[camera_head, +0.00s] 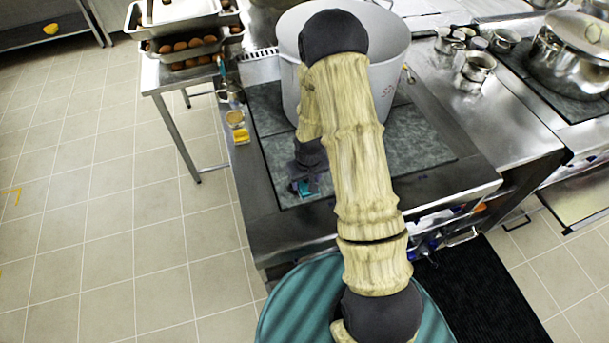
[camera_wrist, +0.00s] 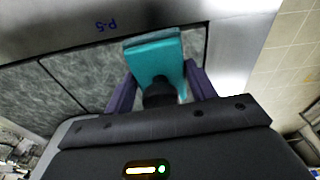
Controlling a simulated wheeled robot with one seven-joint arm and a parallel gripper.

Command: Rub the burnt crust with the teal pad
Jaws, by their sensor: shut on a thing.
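My gripper (camera_head: 305,184) is low over the left front of the dark stove plates (camera_head: 420,140) in the head view, left of my arm. In the wrist view my gripper (camera_wrist: 160,80) has its purple fingers on either side of the dark grip of the teal pad (camera_wrist: 155,52). The pad sits square between them and points away from the wrist. A small teal patch of the pad (camera_head: 304,188) shows in the head view. I cannot tell whether it touches the surface. I cannot clearly make out the burnt crust in either view.
A large grey stockpot (camera_head: 290,65) stands behind my arm. A yellow block (camera_head: 241,135) and small jars (camera_head: 235,118) sit on the left counter edge. Metal cups (camera_head: 478,66) and a lidded pot (camera_head: 572,62) stand at right. The floor at left is clear.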

